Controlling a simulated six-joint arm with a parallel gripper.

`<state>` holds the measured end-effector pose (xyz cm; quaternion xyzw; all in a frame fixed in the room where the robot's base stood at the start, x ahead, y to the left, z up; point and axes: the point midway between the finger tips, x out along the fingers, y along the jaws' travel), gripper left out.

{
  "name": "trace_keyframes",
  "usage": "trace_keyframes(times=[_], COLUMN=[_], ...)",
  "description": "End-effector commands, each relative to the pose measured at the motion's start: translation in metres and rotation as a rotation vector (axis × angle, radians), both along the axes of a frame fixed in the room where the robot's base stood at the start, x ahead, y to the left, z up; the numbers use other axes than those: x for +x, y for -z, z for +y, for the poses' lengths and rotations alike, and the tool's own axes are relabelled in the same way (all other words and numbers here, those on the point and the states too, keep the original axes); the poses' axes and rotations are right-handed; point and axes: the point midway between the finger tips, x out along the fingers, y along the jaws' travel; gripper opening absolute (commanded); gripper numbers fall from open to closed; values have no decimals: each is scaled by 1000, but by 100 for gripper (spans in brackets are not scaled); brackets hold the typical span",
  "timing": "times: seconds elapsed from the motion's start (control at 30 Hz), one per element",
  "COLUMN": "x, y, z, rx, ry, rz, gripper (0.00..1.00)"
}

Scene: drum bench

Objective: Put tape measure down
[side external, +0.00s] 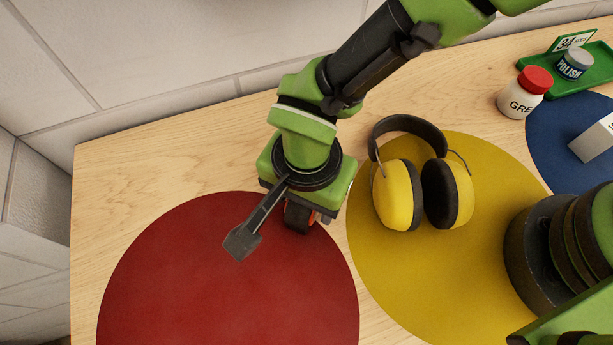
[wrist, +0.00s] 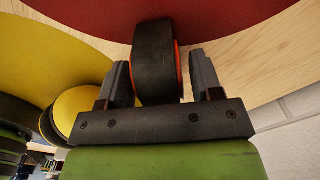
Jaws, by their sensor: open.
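The tape measure (wrist: 154,62) is black with an orange-red edge. In the wrist view it stands between the two open fingers of my gripper (wrist: 165,82), with a gap clearest on its right side. In the side external view the tape measure (side external: 297,217) shows only in part beneath my gripper (side external: 309,212), at the upper right edge of the red round mat (side external: 230,290). My gripper's body hides most of it there. I cannot tell exactly how much of it lies on the mat.
Yellow earmuffs (side external: 400,195) sit on the yellow round mat (side external: 480,260), close right of my gripper. A white bottle with a red lid (side external: 522,95), a green tray (side external: 590,75) with a polish tin (side external: 574,63), and a blue mat (side external: 560,140) are farther right. Bare wood lies left.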

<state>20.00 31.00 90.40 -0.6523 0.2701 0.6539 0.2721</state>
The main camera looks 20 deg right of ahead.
Motion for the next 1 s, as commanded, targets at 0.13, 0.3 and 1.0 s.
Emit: trace_keyframes(times=[0.13,0.3,1.0], x=[1,1,2], y=[-22,-61,-123], z=[1,1,-2], rx=[4,5,3], ry=[0,0,-2], rz=[-3,-4,0], gripper=[59,59,59])
